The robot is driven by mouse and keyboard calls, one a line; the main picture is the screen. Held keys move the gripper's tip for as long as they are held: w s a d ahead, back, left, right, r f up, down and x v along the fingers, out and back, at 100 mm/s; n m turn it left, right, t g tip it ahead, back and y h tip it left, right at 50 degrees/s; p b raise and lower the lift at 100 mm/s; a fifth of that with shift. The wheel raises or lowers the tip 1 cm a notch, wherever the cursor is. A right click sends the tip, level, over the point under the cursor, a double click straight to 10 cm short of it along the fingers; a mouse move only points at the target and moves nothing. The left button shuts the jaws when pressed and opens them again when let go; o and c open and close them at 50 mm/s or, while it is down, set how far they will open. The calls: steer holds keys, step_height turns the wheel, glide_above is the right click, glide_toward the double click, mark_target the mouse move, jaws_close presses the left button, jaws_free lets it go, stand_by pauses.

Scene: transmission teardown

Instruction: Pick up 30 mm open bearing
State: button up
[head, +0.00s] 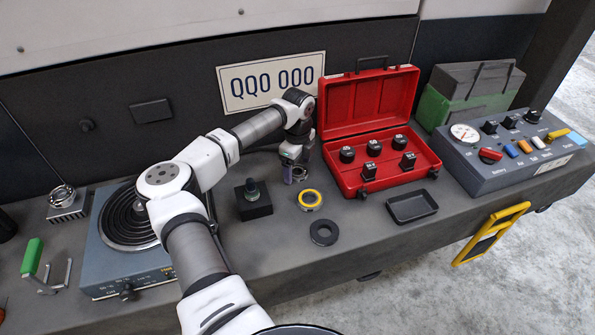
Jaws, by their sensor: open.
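My gripper (294,175) points down near the back of the bench, left of the red case, with its jaws open. A small silver ring (300,173) shows right at its fingertips, partly hidden by them; I cannot tell if they touch it. A yellow-rimmed metal ring (310,199) lies flat on the bench just in front of the gripper. A flat dark ring (323,232) lies nearer the front edge. Another silver ring (62,196) sits on a finned block at the far left. No size marking is readable on any ring, so I cannot tell which is the 30 mm bearing.
The open red case (434,178) holds several black parts. A black block with a post (253,200) stands left of the rings. A shallow black tray (411,207) lies right. A hot plate (127,262) and a control box (520,152) flank the bench (375,248).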

steer(key=shift+f, duration=0.5)
steer(key=c, duration=1.2)
steer(key=shift+r, duration=0.1)
